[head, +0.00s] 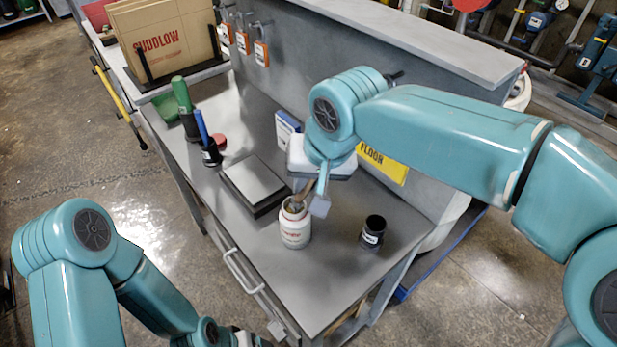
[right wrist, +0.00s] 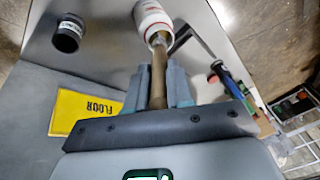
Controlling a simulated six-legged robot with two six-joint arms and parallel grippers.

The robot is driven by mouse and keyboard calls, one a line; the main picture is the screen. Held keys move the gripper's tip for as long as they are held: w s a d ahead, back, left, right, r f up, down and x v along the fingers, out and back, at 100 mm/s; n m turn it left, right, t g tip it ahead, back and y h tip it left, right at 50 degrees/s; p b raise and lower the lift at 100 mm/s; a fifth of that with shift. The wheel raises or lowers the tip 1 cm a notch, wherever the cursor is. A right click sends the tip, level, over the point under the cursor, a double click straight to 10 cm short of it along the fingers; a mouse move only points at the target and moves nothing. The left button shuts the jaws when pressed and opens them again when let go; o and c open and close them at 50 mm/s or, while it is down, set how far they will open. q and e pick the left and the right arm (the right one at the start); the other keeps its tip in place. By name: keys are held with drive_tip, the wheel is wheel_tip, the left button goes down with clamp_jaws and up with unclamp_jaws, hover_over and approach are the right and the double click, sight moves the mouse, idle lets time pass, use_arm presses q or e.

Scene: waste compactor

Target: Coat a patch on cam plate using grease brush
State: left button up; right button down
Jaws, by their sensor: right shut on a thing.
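My right gripper (head: 311,192) is shut on the wooden handle of the grease brush (right wrist: 158,76). The brush points down into the mouth of a white jar with red lettering (head: 295,228), and its bristles are hidden there. The jar also shows in the right wrist view (right wrist: 152,18). What looks like the cam plate (head: 254,179), a flat silver plate on a dark base, lies on the bench left of the jar. My left gripper (head: 262,341) is low at the bottom edge, away from the bench top, and its fingers are not clear.
A black cup (head: 373,231) stands right of the jar. A holder with a blue-handled tool (head: 203,130) and a green bottle (head: 183,98) stand at the back left. A yellow floor sign (head: 385,163) is behind my right gripper. The front bench top is clear.

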drive_tip(key=shift+f+b, duration=0.45)
drive_tip(key=shift+f, duration=0.15)
idle(1.5)
wheel_tip(320, 180, up, 6)
drive_tip(key=p, duration=0.5)
drive_tip(key=shift+f, duration=0.1)
drive_tip(key=shift+s+r+p, duration=0.1)
drive_tip(key=shift+r+p, duration=0.5)
drive_tip(key=shift+r, duration=0.1)
drive_tip(key=shift+f, duration=0.1)
